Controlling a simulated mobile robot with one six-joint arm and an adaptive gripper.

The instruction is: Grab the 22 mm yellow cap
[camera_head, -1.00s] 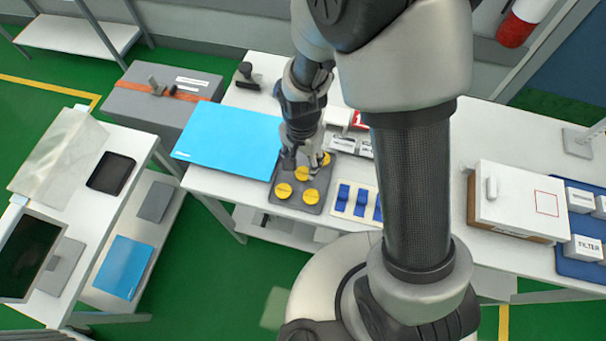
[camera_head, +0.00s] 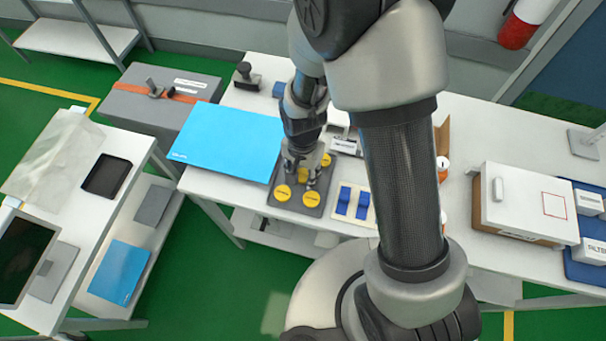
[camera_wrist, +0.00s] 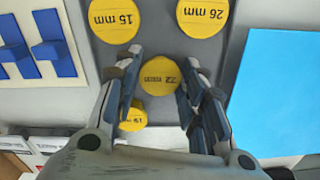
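The yellow 22 mm cap (camera_wrist: 160,76) is a round disc with its size printed on top, lying on a grey tray (camera_wrist: 165,40). My gripper (camera_wrist: 161,68) is open, with one finger on each side of this cap; I cannot tell whether either finger touches it. In the head view, my gripper (camera_head: 304,170) is over the middle of the tray (camera_head: 270,203) and partly hides the 22 mm cap. Yellow caps marked 15 mm (camera_wrist: 115,18) and 26 mm (camera_wrist: 203,15) lie on the tray. The 19 mm cap (camera_wrist: 133,119) is partly hidden behind a finger.
A blue sheet (camera_head: 225,142) lies left of the tray. Blue clips (camera_head: 343,201) on a pale board stand close on its right. A white box (camera_head: 520,200) is farther right. My arm hides part of the table.

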